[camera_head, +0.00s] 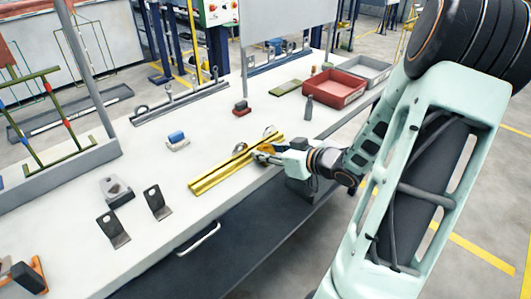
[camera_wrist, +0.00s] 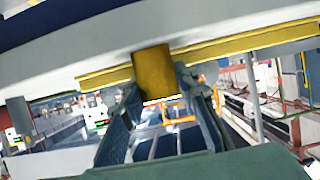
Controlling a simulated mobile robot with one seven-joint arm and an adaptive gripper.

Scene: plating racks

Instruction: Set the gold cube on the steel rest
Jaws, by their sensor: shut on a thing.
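My gripper (camera_head: 262,152) is low over the front edge of the workbench, beside a long gold rail (camera_head: 222,172). In the wrist view the gripper (camera_wrist: 160,88) is shut on the gold cube (camera_wrist: 152,68), a plain gold block between its fingers. The gold rail (camera_wrist: 235,46) passes behind the cube there; I cannot tell whether they touch. In the head view the cube is not clearly distinguishable from the rail and fingers. I cannot tell for sure which piece is the steel rest; a grey metal block (camera_head: 116,191) stands at the bench's left.
Two dark angled brackets (camera_head: 113,230) stand front left. A red tray (camera_head: 334,88) and a grey tray (camera_head: 365,70) are at the far right. The bench between brackets and rail is clear.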

